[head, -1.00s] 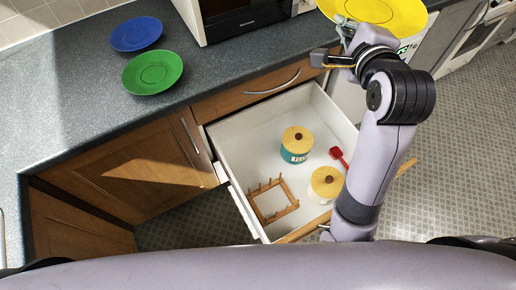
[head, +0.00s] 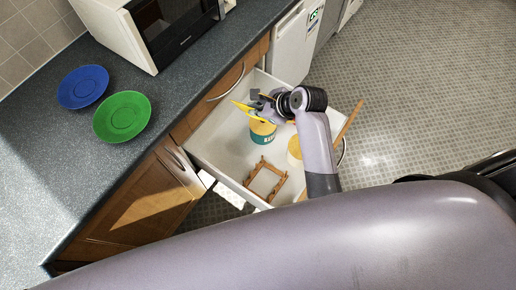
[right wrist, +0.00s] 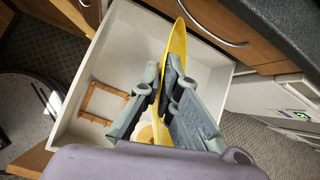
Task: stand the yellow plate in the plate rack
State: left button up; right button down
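The yellow plate (head: 243,106) is tilted steeply, close to edge-on, above the open drawer. My right gripper (head: 266,102) is shut on it. In the right wrist view the plate (right wrist: 177,45) stands edge-on between the fingers (right wrist: 165,88), which partly cover it. The wooden plate rack (head: 254,172) lies empty on the drawer floor, nearer to me than the plate and apart from it. In the right wrist view the rack (right wrist: 88,100) is left of the gripper. My left gripper is not in view.
In the drawer (head: 222,150), a teal canister (head: 262,135) stands beneath the plate and a second canister (head: 293,152) is partly behind my right arm. A blue plate (head: 82,87), a green plate (head: 121,117) and a microwave (head: 170,30) are on the counter.

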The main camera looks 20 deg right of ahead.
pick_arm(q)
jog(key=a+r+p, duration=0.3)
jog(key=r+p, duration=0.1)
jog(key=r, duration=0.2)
pick_arm(e)
jog(key=s+a+f+m+g+y, duration=0.25)
jog(key=s+f+m, duration=0.25)
jog(key=s+f, duration=0.5)
pick_arm(q)
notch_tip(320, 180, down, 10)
jog(key=b, duration=0.9)
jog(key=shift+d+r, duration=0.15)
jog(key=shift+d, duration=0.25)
pick_arm(e)
notch_tip(320, 180, down, 14)
jog(key=shift+s+a+t, duration=0.3)
jog(key=shift+s+t, duration=0.05)
jog(key=shift+s, duration=0.05)
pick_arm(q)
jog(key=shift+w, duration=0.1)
pick_arm(e)
jog(key=shift+r+h, duration=0.1)
jog(key=shift+h, duration=0.15)
jog(key=c, duration=1.7)
grip_release()
jog(key=shift+s, duration=0.1)
